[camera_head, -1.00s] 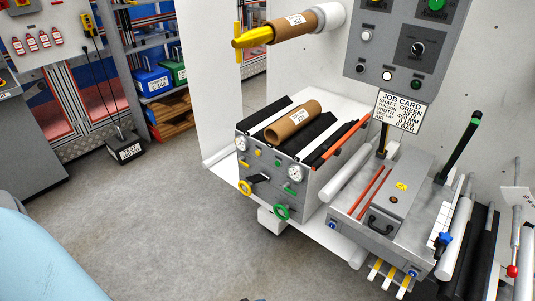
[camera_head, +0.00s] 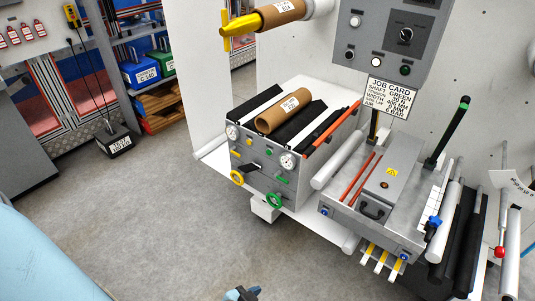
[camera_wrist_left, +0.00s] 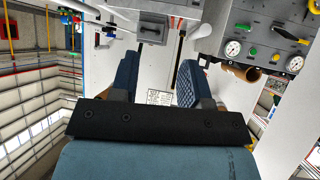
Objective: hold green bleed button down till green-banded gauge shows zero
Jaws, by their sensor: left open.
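A grey valve box (camera_head: 262,182) stands on the white bench. Its front has two round dials: a left gauge (camera_head: 232,131) and a right gauge (camera_head: 288,160) on the green side. The dial bands and needles are too small to read. A small green button (camera_head: 269,153) sits between the dials; it also shows in the left wrist view (camera_wrist_left: 253,51), where the panel appears inverted. A green ring (camera_head: 274,200) is below the right gauge. My left gripper (camera_head: 240,293) is at the bottom edge, open, empty and well short of the panel; its fingers (camera_wrist_left: 160,75) show apart.
A cardboard roll (camera_head: 283,111) lies on the box top. A yellow-tipped shaft (camera_head: 240,22) projects above. A grey unit (camera_head: 378,194) with a dark handle stands to the right, below the job card (camera_head: 388,97).

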